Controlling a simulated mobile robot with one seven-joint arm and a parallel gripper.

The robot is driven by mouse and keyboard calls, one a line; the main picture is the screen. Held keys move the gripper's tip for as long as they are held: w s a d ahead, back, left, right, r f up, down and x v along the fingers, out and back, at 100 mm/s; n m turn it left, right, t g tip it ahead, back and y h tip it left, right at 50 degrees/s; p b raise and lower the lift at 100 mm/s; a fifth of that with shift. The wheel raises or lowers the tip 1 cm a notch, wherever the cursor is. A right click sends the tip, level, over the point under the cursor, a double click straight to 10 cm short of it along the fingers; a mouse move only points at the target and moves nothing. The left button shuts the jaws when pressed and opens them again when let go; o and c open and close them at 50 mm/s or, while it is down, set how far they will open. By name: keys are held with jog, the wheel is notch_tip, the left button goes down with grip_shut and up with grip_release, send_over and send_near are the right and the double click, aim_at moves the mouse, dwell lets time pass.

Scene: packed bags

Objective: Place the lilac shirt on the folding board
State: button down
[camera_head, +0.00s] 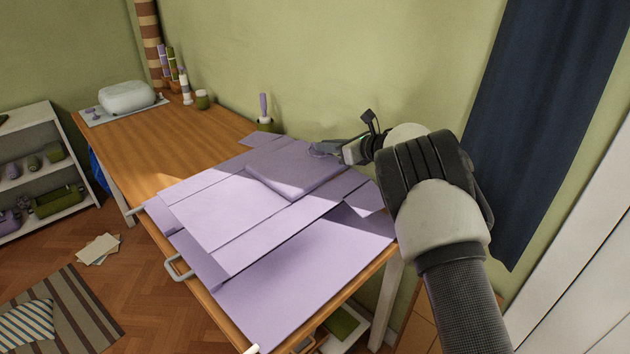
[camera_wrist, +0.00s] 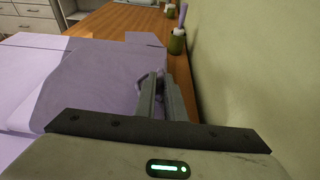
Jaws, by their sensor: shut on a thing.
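The lilac shirt (camera_head: 298,168) looks like a flat folded block lying on the lilac folding board (camera_head: 215,215), toward its back right part. The board's panels spread over the near half of the wooden table. Shirt and board are almost the same colour, so their borders are hard to tell. My gripper (camera_head: 322,149) reaches in from the right, low over the shirt's far right edge, and is shut on the shirt. In the wrist view the shirt (camera_wrist: 95,82) lies left of my gripper (camera_wrist: 160,78), with a bunched lilac bit at the fingertips.
A green pot with a lilac item (camera_head: 264,124) stands close behind, by the wall. A navy curtain (camera_head: 540,110) hangs at the right.

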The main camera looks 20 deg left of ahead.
notch_tip(320, 180, down, 9)
jog(key=shift+s+r+b, duration=0.1)
jog(key=shift+b, duration=0.45)
jog(key=c, duration=1.8)
grip_release()
jog(key=shift+c, duration=0.2)
jog(key=p+v, duration=0.1)
jog(key=v, duration=1.1)
jog(key=shift+s, duration=0.1)
